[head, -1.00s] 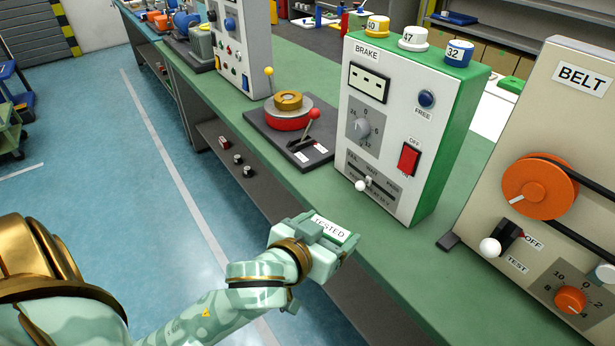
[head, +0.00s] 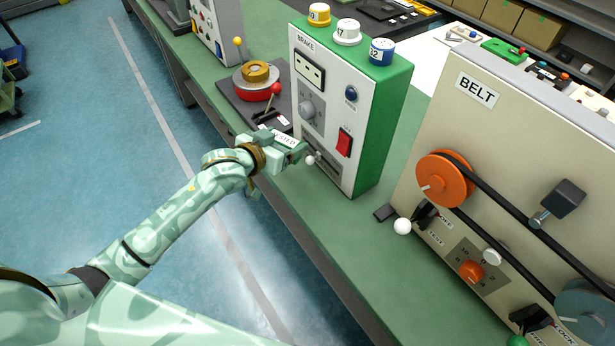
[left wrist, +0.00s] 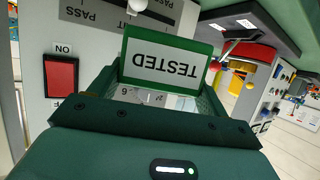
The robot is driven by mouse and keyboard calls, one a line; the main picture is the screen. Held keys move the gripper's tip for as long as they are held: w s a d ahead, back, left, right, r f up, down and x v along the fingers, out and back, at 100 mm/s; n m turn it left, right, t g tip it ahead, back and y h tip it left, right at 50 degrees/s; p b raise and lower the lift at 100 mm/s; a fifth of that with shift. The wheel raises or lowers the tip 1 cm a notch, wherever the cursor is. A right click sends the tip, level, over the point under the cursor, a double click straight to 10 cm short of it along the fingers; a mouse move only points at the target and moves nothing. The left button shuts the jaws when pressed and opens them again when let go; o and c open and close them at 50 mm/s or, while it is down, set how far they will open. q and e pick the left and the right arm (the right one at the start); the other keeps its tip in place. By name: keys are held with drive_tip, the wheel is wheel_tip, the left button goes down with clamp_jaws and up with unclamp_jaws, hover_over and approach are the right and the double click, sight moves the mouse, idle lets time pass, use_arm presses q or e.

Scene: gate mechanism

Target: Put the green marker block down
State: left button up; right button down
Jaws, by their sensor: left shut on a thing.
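The green marker block (left wrist: 128,64) has a white label reading TESTED, upside down in the left wrist view. Its label (head: 285,138) also shows in the head view, mostly hemmed in by the fingers. My left gripper (head: 278,147) is shut on the block, near the bench's front edge. It is close to the lower front of the BRAKE box (head: 385,125), beside the white slider knob (head: 311,160). I cannot tell whether the block touches the bench. My right gripper is not in view.
The lever station (head: 225,95), with a red-knobbed lever (head: 275,89), stands just behind and left of my gripper. The BELT panel (head: 440,130) stands to the right. The green bench top (head: 345,235) between the boxes and the front edge is clear.

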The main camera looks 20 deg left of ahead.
use_arm(q)
drive_tip(key=d+f, duration=0.2)
drive_tip(key=d+f+b, duration=0.1)
drive_tip(key=d+f, duration=0.1)
drive_tip(key=s+d+f+b, duration=0.1)
drive_tip(key=d+f, duration=0.1)
drive_tip(key=shift+f, duration=0.15)
drive_tip(key=f+b, duration=0.2)
drive_tip(key=f, duration=0.1)
drive_tip(key=shift+d+f, duration=0.2)
drive_tip(key=shift+f, duration=0.1)
drive_tip(key=shift+r, duration=0.1)
drive_tip(key=o, duration=1)
